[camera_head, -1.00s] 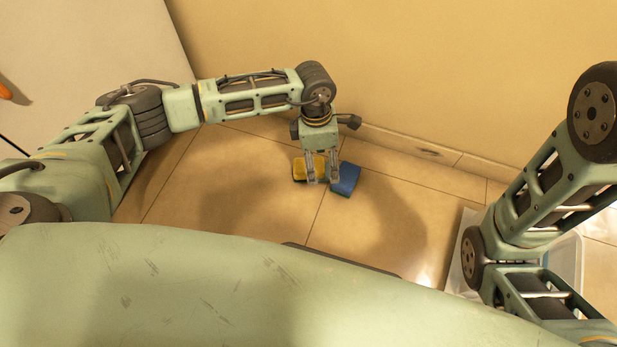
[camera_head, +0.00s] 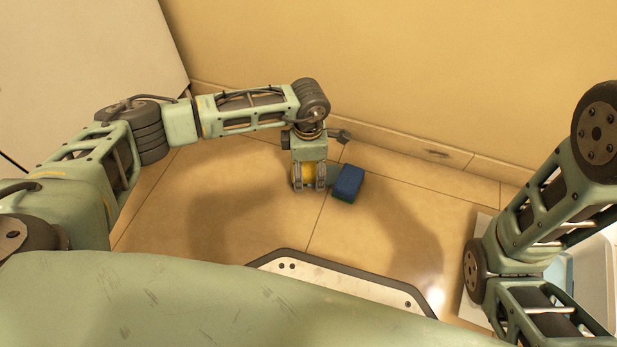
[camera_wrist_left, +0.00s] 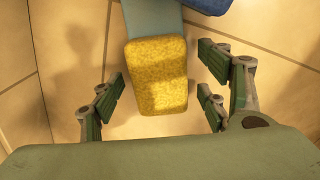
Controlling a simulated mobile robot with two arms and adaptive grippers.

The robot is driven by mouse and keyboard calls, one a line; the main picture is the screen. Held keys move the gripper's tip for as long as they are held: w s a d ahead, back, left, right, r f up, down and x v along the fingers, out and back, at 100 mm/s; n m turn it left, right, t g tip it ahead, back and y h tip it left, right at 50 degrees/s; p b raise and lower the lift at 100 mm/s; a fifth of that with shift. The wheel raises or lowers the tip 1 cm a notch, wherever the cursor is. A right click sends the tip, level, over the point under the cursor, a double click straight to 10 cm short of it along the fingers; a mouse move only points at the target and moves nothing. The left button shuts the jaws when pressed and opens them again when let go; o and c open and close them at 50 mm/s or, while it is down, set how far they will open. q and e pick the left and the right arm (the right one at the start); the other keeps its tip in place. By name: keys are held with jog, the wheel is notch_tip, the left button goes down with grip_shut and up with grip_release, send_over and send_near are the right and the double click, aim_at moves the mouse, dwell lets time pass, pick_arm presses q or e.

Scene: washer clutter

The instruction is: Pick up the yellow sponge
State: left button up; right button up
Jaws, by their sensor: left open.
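The yellow sponge (camera_wrist_left: 157,75) lies on the tiled floor. In the left wrist view it is a rounded block, its near end reaching between the fingers of my left gripper (camera_wrist_left: 161,100). The fingers are open, with gaps on both sides of the sponge. In the head view the left gripper (camera_head: 309,187) points down at the sponge (camera_head: 308,173), which is mostly hidden behind it. My right arm shows at the right of the head view, but its gripper is out of view.
A blue block (camera_head: 348,182) lies just right of the left gripper; it shows at the top of the wrist view (camera_wrist_left: 210,4). A teal piece (camera_wrist_left: 152,18) touches the sponge's far end. The wall (camera_head: 400,70) is close behind. A pale container (camera_head: 592,268) stands at lower right.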

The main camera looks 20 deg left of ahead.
aim_at(308, 168)
pick_arm(q)
jog(key=shift+f, duration=0.1)
jog(key=c, duration=1.2)
jog(key=shift+c, duration=0.2)
jog(key=shift+r+p, duration=0.65)
jog(key=shift+p, duration=0.15)
notch_tip(308, 168, up, 4)
jog(key=p, duration=0.3)
jog(key=shift+f, duration=0.15)
jog(key=s+d+r+p, duration=0.1)
jog(key=d+p, duration=0.1)
jog(key=d, duration=0.1)
jog(key=s+d+r+p, duration=0.1)
jog(key=d+r+p, duration=0.1)
jog(key=d, duration=0.1)
jog(key=s+d+r+p, duration=0.1)
jog(key=d+r+p, duration=0.1)
jog(key=d+p, duration=0.1)
jog(key=shift+d+r, duration=0.25)
jog(key=shift+d, duration=0.25)
jog(key=shift+s+d+r, duration=0.2)
jog(key=shift+d, duration=0.4)
